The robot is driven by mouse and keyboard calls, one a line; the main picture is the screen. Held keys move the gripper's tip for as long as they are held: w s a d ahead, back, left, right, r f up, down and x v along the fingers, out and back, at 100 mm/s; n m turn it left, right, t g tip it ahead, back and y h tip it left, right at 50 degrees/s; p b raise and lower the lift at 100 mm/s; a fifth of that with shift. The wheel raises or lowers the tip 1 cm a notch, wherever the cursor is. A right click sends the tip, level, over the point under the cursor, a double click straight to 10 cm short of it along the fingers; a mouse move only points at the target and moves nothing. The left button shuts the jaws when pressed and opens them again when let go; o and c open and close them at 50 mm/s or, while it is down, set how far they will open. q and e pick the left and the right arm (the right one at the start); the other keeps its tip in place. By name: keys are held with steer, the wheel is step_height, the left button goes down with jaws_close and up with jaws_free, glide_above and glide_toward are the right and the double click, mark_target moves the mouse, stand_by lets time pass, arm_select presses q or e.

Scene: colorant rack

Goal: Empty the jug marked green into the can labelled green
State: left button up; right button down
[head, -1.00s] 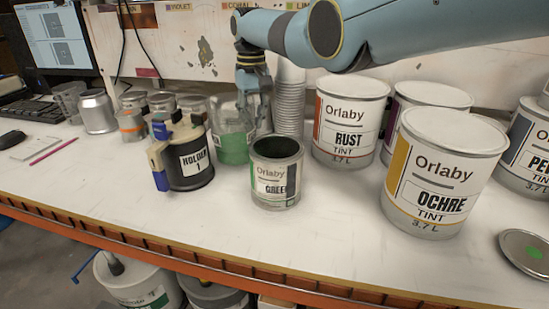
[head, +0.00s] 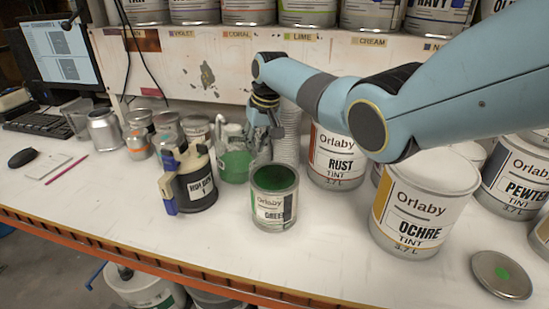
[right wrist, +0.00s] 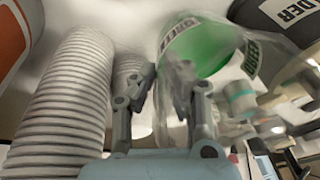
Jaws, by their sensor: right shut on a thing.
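The clear jug (head: 235,165) stands behind the green can, with green in its lower part. It also shows in the right wrist view (right wrist: 205,50), with a label partly readable. The can labelled green (head: 273,208) is open-topped and upright on the bench in front of the jug, and dark green shows inside it. My right gripper (head: 262,140) is at the jug's right side, shut on the jug; its fingers also show in the right wrist view (right wrist: 163,85). The exact grip is partly hidden. My left gripper is not in view.
A stack of pale cups (head: 289,130) is close behind my gripper. Rust (head: 337,160) and ochre (head: 422,205) tins stand right. A lid (head: 500,275) lies front right.

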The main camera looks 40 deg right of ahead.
steer(key=shift+s+d+r+t+p, duration=0.15)
steer(key=shift+s+t+p, duration=0.2)
steer(key=shift+t+p, duration=0.2)
steer(key=shift+s+r+t+p, duration=0.35)
steer(key=shift+t+p, duration=0.3)
steer(key=shift+p, duration=0.1)
arm_select(q)
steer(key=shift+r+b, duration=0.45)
steer(key=shift+b, duration=0.8)
arm_select(e)
steer(key=s+r+t, duration=0.1)
steer(key=t, duration=0.1)
steer(key=s+r+t, duration=0.1)
steer(key=t, duration=0.1)
steer(key=shift+r, duration=0.4)
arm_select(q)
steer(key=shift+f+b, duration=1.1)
arm_select(e)
steer(key=shift+r+t+y, duration=0.3)
steer(key=shift+r+t, duration=0.1)
steer(key=shift+t, duration=0.5)
